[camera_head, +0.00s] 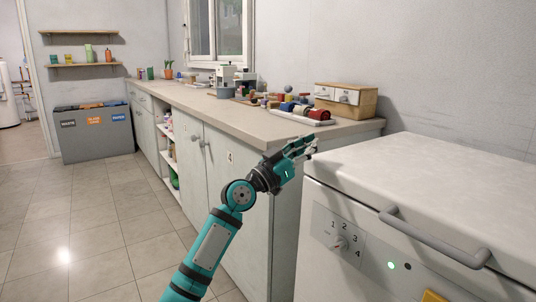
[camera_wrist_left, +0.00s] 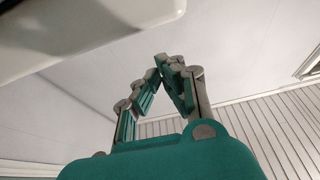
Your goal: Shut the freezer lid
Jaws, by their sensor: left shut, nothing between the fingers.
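The freezer is the white chest (camera_head: 375,255) at the lower right of the head view, with a dial, the numbers 1 to 4 and a green light on its front. Its white lid (camera_head: 440,175) lies flat on top, with a grey bar handle (camera_head: 430,238) along the front; I see no clear gap under it. In the left wrist view the fingers (camera_wrist_left: 165,65) point up, and a pale edge (camera_wrist_left: 80,30), probably the lid, crosses the upper left.
A long counter (camera_head: 250,122) with cabinets runs left of the freezer; a tray of coloured items (camera_head: 303,115) and a wooden drawer box (camera_head: 345,99) stand on it. Grey recycling bins (camera_head: 95,132) stand at the back left. The tiled floor (camera_head: 80,220) is clear.

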